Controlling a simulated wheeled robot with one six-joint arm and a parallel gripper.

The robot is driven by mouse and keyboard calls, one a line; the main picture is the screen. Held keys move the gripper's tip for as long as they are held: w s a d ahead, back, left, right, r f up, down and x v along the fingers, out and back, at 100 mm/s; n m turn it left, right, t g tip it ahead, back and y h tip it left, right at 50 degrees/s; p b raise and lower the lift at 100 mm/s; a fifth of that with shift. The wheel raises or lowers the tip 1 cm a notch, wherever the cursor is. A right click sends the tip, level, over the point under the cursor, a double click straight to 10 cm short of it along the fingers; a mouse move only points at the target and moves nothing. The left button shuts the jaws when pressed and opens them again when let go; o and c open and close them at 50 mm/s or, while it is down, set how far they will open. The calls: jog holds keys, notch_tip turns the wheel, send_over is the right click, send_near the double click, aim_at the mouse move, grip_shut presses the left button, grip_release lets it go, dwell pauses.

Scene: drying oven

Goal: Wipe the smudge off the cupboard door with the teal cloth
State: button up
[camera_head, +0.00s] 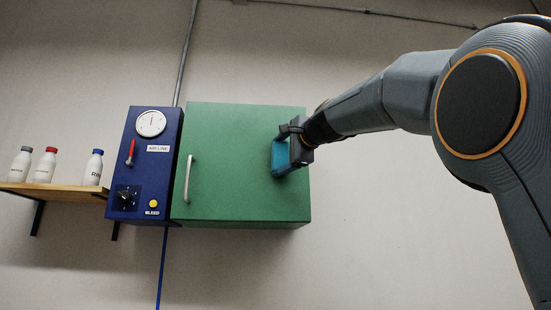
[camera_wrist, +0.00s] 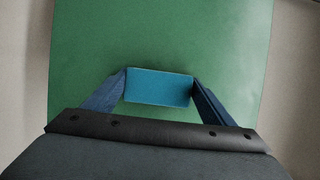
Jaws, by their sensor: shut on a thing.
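My gripper (camera_head: 291,155) is at the right part of the green cupboard door (camera_head: 235,145), shut on the teal cloth (camera_head: 278,157). In the wrist view the cloth (camera_wrist: 159,87) is a folded teal block between the two fingers of my gripper (camera_wrist: 160,88), with the green door (camera_wrist: 160,35) behind it. I cannot tell whether the cloth touches the door. No smudge shows on the visible part of the door; the cloth and gripper hide a patch of it.
A pale vertical handle (camera_head: 188,178) is on the door's left side. A blue air-line panel (camera_head: 146,165) with a gauge, red lever and knob adjoins the cupboard. A wooden shelf (camera_head: 55,192) holds several bottles at the left. Bare wall lies below the cupboard.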

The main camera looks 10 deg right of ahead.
jog(key=shift+s+a+b, duration=0.1)
jog(key=shift+s+b, duration=0.7)
jog(key=shift+s, duration=2.25)
jog(key=s, duration=0.3)
jog(key=shift+b, duration=0.3)
jog(key=shift+w, duration=0.15)
